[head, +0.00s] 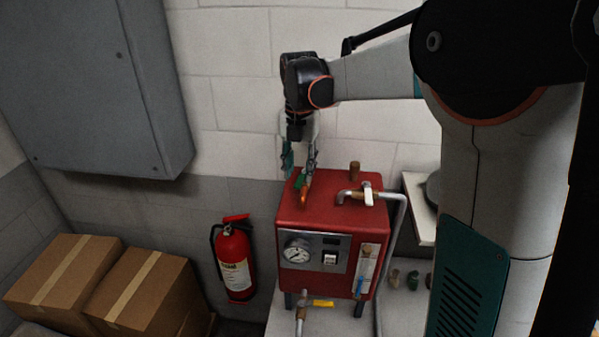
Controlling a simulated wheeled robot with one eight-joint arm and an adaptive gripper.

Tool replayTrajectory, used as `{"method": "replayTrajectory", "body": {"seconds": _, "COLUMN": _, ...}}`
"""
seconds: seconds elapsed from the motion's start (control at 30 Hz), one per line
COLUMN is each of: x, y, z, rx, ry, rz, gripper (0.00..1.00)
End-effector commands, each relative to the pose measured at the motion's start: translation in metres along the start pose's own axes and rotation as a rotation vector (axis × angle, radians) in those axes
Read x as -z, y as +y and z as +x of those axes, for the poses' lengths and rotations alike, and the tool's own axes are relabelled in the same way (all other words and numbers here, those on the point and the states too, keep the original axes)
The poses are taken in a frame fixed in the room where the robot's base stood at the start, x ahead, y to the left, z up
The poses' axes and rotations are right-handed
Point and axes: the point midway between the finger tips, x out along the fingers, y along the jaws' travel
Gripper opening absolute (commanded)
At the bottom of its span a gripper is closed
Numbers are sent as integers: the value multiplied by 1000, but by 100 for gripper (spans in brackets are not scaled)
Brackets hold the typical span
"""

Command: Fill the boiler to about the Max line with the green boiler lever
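The boiler is a red box (318,217) on a light table, with a dial gauge (297,252) and a switch on its front panel. A narrow level gauge (366,268) stands at the front right; its Max line and water level are too small to read. The green boiler lever (300,181) is on the top left, by a copper-coloured fitting. My gripper (299,175) points down over it from above. The fingers stand apart with the lever between or just in front of them; contact cannot be made out. My gripper partly hides the lever's surroundings.
A white-handled valve (368,193) with a pipe sits on the boiler's top right, near a brown cap (354,170). A yellow-handled tap (322,303) is below. A fire extinguisher (235,262) and cardboard boxes (138,292) are left. A grey cabinet (90,85) hangs on the wall.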

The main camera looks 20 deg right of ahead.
Motion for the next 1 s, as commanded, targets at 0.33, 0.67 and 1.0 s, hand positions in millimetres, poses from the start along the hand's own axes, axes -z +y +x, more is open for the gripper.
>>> {"method": "replayTrajectory", "body": {"seconds": 0.33, "x": 0, "y": 0, "z": -70, "rx": 0, "ry": 0, "rz": 0, "gripper": 35}}
{"method": "replayTrajectory", "body": {"seconds": 0.67, "x": 0, "y": 0, "z": -102, "rx": 0, "ry": 0, "rz": 0, "gripper": 35}}
{"method": "replayTrajectory", "body": {"seconds": 1.0, "x": 0, "y": 0, "z": -102, "rx": 0, "ry": 0, "rz": 0, "gripper": 35}}
